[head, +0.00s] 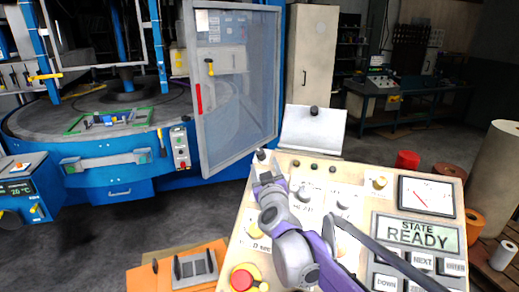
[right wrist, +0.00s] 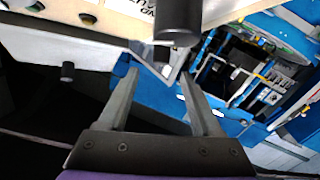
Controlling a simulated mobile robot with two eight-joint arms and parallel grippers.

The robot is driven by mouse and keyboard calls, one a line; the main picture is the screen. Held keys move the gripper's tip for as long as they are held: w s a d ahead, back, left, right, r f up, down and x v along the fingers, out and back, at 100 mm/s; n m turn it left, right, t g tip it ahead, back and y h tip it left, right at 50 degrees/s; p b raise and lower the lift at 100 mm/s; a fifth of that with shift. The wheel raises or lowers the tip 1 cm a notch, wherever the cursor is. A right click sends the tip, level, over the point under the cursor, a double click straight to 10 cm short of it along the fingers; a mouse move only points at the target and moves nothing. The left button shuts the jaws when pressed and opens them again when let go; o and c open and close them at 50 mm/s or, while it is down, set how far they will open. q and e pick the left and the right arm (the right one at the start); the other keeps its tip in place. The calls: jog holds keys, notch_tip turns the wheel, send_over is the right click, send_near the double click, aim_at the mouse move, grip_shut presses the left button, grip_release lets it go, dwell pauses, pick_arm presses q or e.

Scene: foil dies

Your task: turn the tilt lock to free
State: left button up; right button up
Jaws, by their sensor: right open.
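My right gripper (head: 266,168) is open and empty at the top left corner of the tilted control panel (head: 232,262). A small dark knob (head: 261,155) stands at that corner, close to the fingertips; I cannot tell from the head view whether they touch it. In the right wrist view a dark cylinder (right wrist: 178,22) stands beyond the open fingers (right wrist: 160,100), not between them. No label naming the tilt lock is readable, so I cannot tell its setting. Another dark knob (head: 314,110) is on the white plate (head: 311,132) behind the panel. My left gripper is out of view.
The panel carries a red button (head: 242,280), a gauge (head: 426,195) and a display (head: 416,232) reading STATE READY. A blue machine with an open clear door (head: 238,95) stands behind on the left. Rolls (head: 496,170) stand at right. Orange boards (head: 150,280) lie front left.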

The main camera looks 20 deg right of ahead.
aim_at(260, 154)
jog(key=w, duration=0.3)
jog(key=w+p, duration=0.1)
jog(key=w, duration=0.2)
jog(key=w+d+p, duration=0.1)
jog(key=w, duration=0.2)
jog(key=shift+r, duration=0.1)
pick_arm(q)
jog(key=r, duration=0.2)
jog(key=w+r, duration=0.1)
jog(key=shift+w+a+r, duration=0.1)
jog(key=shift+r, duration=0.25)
pick_arm(e)
grip_shut()
